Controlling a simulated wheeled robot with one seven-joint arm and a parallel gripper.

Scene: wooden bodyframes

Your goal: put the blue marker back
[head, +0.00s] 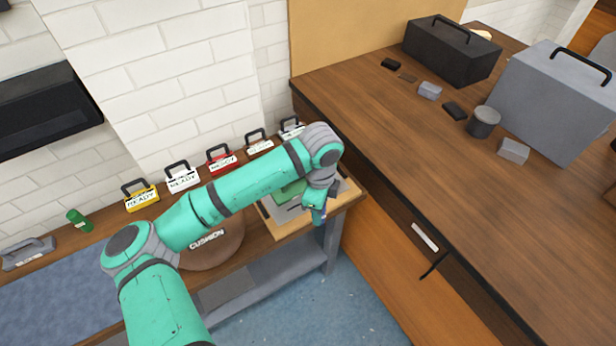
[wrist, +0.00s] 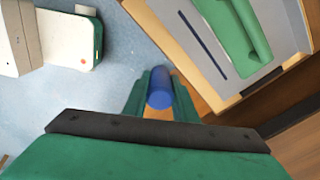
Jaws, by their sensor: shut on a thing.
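The blue marker (wrist: 159,92) is between the fingers of my gripper (head: 318,213), seen nearly end-on in the wrist view. My gripper is shut on it, in the air by the right end of the low bench. A grey tray with a pale wooden rim (wrist: 160,14) lies at upper right in the wrist view; it also shows in the head view (head: 290,228), partly behind my arm. A narrow dark blue strip (wrist: 203,45) marks the tray's grey face; I cannot tell whether it is recessed. A green object (wrist: 236,38) lies beside the strip.
Several small cases labelled READY (head: 183,179) line the wall. A round cushion (head: 215,250) sits behind my arm. The wooden counter (head: 400,130) on the right bears a black toolbox (head: 450,52), a grey toolbox (head: 555,100) and small blocks. Blue floor (head: 340,315) is open in front.

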